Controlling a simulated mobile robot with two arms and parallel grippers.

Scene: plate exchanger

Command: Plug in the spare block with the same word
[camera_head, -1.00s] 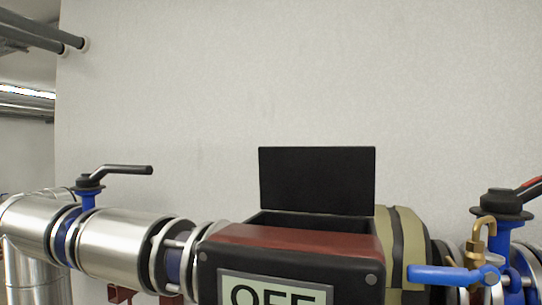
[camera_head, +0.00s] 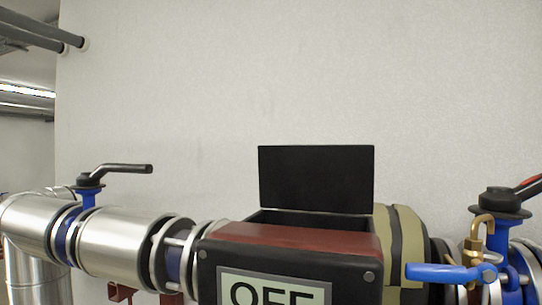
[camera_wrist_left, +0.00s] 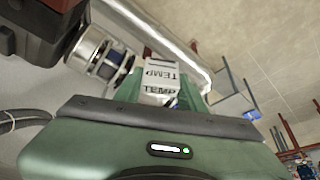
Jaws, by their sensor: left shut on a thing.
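A white block (camera_wrist_left: 160,76) with the word TEMP on two of its faces sits between the green fingers of my left gripper (camera_wrist_left: 161,92) in the left wrist view. The gripper is shut on it. A dark box (camera_head: 290,262) with a red-brown top edge and a sign reading OFF, its lower part cut off, is at the bottom of the head view. Its black lid (camera_head: 316,180) stands open. The inside of the box is mostly hidden. Neither gripper shows in the head view. My right gripper is in no view.
A silver pipe (camera_head: 118,240) with a black-handled valve (camera_head: 90,182) runs left of the box. A blue valve lever (camera_head: 445,272) and a brass fitting (camera_head: 475,245) are close on its right. The wall above is bare.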

